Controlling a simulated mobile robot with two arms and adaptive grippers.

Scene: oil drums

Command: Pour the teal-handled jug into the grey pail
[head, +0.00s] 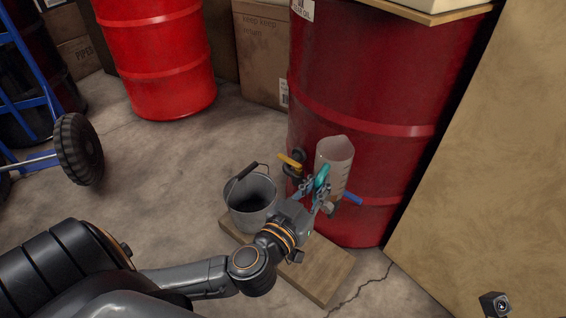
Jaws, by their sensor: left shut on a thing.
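The jug (337,160) is translucent with a teal handle (322,176). It is held in front of the dark red drum, nearly upright with a slight tilt. My left gripper (322,192) is shut on its handle. The grey pail (251,203) stands to the left of the jug on a wooden board, with its bail handle raised on the left. Its inside looks dark, and I cannot tell what it holds. The jug is apart from the pail and to its right.
The dark red drum (380,99) has a tap with a yellow lever (290,162) close to the jug. The wooden board (318,270) lies under the pail. A bright red drum (157,55), cardboard boxes (262,50) and a blue hand truck (40,77) stand behind. Floor left of the pail is clear.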

